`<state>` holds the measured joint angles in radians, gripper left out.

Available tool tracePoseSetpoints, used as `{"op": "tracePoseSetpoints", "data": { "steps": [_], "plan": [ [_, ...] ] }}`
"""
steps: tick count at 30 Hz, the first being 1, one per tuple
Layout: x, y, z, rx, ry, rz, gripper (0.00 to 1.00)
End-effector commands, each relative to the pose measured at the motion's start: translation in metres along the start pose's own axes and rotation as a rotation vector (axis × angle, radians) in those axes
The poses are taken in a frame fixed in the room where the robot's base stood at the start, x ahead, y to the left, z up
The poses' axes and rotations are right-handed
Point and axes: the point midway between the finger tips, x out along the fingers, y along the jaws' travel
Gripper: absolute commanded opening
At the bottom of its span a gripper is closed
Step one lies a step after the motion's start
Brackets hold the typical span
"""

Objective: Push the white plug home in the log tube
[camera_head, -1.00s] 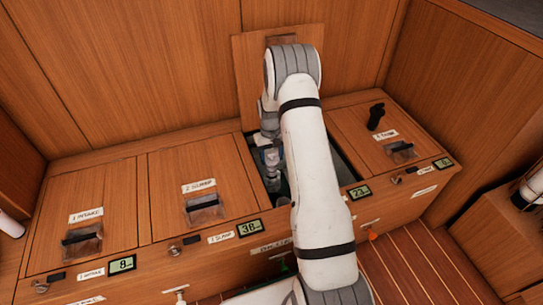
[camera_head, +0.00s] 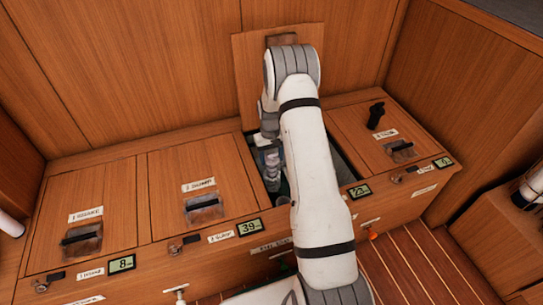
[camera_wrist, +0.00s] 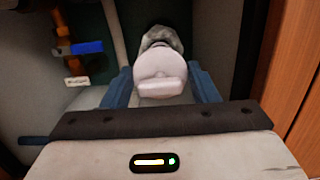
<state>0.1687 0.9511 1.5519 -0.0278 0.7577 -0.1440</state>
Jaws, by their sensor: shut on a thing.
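In the wrist view a white round plug (camera_wrist: 158,66) with a raised grip bar sits between the blue fingers of my gripper (camera_wrist: 161,85), which is shut on it. A crumpled-looking grey piece (camera_wrist: 162,37) shows just beyond the plug. I cannot make out the log tube's mouth or how deep the plug sits. In the head view my gripper (camera_head: 271,168) is down inside the open locker, partly hidden by my own arm; the plug cannot be made out there.
An orange-brown pipe fitting with a blue lever (camera_wrist: 87,47) and a pale tag (camera_wrist: 77,81) stand left of my gripper. A wooden wall (camera_wrist: 298,90) is close on the right. The open hatch lid (camera_head: 248,75) leans behind; closed hatches (camera_head: 200,190) flank the opening.

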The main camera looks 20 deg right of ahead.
Motion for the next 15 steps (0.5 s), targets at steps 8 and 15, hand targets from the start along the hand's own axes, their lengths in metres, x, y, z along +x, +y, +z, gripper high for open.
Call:
{"op": "tracePoseSetpoints", "data": {
  "steps": [8,15],
  "plan": [
    [0.008,0.000,-0.001,0.000,0.001,0.000,0.26],
    [0.014,0.000,-0.002,0.000,0.000,0.000,0.26]
  ]
}}
